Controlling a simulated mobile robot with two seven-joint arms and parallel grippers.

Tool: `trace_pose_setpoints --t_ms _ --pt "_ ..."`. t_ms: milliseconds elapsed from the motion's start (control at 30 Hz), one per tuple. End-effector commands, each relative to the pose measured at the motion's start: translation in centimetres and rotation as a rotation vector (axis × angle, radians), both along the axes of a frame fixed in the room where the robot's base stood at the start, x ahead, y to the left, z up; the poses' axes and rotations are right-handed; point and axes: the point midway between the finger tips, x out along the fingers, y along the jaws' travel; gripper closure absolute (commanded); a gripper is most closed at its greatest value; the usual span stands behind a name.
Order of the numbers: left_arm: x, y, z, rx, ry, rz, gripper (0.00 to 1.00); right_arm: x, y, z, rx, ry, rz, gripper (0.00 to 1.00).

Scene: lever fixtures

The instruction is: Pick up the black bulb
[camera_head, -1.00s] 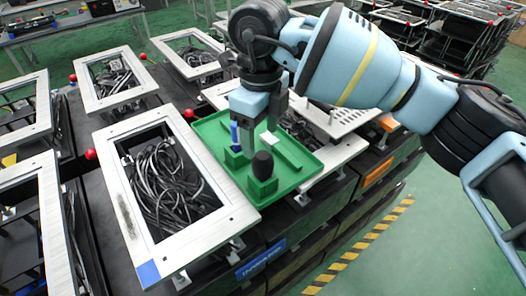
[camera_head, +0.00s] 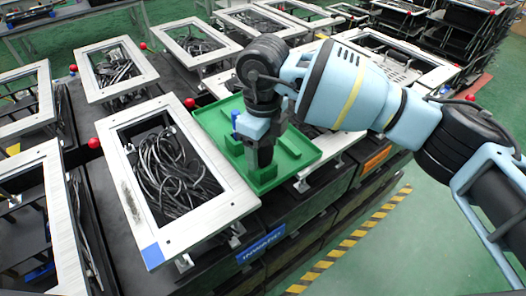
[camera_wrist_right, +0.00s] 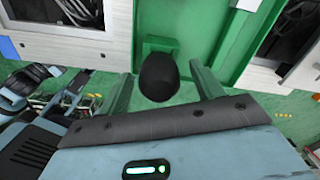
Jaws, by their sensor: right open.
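The black bulb (camera_wrist_right: 158,78) is a dark, rounded piece in the right wrist view, at a green holder in the green tray (camera_head: 308,160). My right gripper (camera_head: 259,153) is over the tray and points down in the head view, where it mostly hides the bulb. In the right wrist view, the open fingers of my right gripper (camera_wrist_right: 164,84) stand on either side of the bulb, with a visible gap on each side. My left gripper is not in view.
A small blue piece (camera_head: 235,119) stands in the tray beside the gripper. A silver-framed box of black cables (camera_head: 172,172) lies left of the tray. Red knobs (camera_head: 190,102) stick up nearby. More framed fixtures stand behind.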

Motion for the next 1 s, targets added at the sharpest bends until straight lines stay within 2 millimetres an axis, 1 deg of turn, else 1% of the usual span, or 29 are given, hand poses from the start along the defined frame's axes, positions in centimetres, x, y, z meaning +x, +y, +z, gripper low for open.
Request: trace_pose_setpoints --t_ms 100,300,667,867,1000 --pt "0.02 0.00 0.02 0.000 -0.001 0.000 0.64 -0.02 -0.01 -0.60 0.000 0.001 0.000 0.34" --pt "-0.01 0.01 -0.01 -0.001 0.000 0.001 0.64 -0.01 0.00 -0.63 0.000 0.001 0.000 0.34" --pt "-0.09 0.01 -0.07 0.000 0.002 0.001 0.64 -0.02 0.01 -0.60 0.001 0.001 0.000 0.81" --pt "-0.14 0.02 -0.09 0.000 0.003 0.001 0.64 -0.01 0.02 -0.55 0.001 0.001 0.000 0.82" --pt "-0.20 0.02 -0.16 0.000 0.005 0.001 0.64 0.05 0.04 0.24 0.001 -0.002 0.000 0.82"
